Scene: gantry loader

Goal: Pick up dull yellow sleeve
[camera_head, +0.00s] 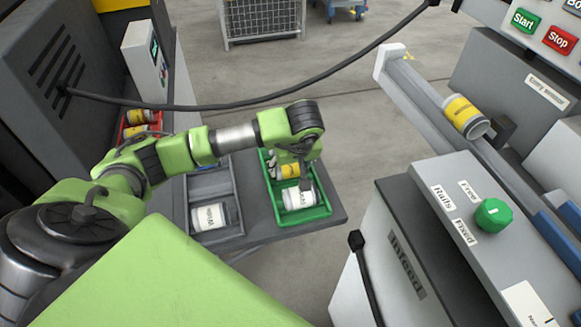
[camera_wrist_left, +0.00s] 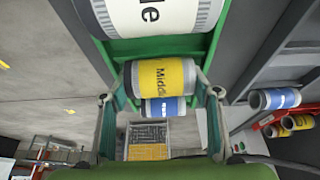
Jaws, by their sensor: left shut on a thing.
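The dull yellow sleeve (camera_head: 287,171), with grey ends, lies in the green tray (camera_head: 322,211), partly hidden by my left gripper (camera_head: 298,175). In the left wrist view the sleeve (camera_wrist_left: 164,78) reads "Middle" and sits between the two fingers of my left gripper (camera_wrist_left: 162,86), which is shut on it. A white sleeve (camera_head: 299,199) lies just in front of it in the same tray and fills the top of the wrist view (camera_wrist_left: 155,14). A blue-banded sleeve (camera_wrist_left: 163,107) shows beyond it in the wrist view. My right gripper is not in view.
A grey tray (camera_head: 238,190) with a white sleeve (camera_head: 210,217) stands to the left on the same table (camera_head: 262,228). A red tray (camera_head: 125,132) holds more sleeves. Another yellow-banded sleeve (camera_head: 464,115) is on the infeed rail at right. A black cable (camera_head: 240,105) hangs across the back.

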